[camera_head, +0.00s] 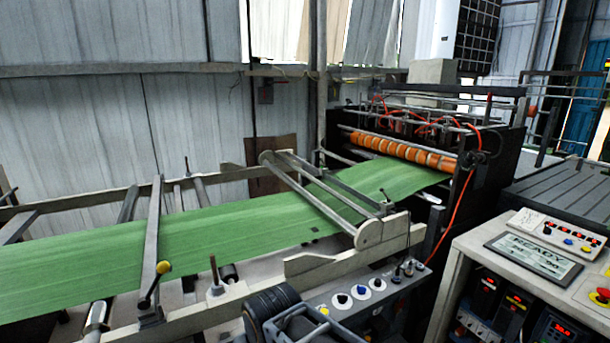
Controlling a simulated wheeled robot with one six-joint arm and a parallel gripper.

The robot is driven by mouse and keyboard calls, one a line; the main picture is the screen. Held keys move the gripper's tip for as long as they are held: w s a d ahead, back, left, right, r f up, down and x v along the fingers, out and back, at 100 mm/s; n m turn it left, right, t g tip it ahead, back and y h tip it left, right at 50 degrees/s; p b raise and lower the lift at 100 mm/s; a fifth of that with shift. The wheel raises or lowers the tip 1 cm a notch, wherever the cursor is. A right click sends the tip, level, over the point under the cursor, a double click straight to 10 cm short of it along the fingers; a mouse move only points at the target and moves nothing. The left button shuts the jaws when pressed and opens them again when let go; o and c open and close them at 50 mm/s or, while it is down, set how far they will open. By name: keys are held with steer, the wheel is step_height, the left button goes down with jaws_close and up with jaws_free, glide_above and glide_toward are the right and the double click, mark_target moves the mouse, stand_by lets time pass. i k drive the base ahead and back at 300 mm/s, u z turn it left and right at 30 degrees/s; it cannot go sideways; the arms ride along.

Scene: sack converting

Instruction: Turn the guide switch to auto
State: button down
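A small grey control box (352,312) sits at the bottom centre, in front of the green web (190,243). On its top face are three rotary knobs on white round plates: a dark one (343,298), a blue one (361,290) and another dark one (378,284). A yellow button (324,311) is at its left end, and several small dark switches (408,270) are at its right end. No label is readable, so I cannot tell which is the guide switch or where it points. My gripper is not in view.
Dark rounded machine parts (270,304) stand left of the box. A white console (470,245) with a display plate (533,257), buttons and a red stop button (602,296) stands at right. Orange rollers (400,148) and a loose red cable (455,212) are behind.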

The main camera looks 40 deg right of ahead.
mark_target(361, 291)
steer(key=z, duration=0.45)
steer(key=k, duration=0.4)
steer(key=z, duration=0.85)
steer(key=i, duration=1)
steer(key=u, duration=0.3)
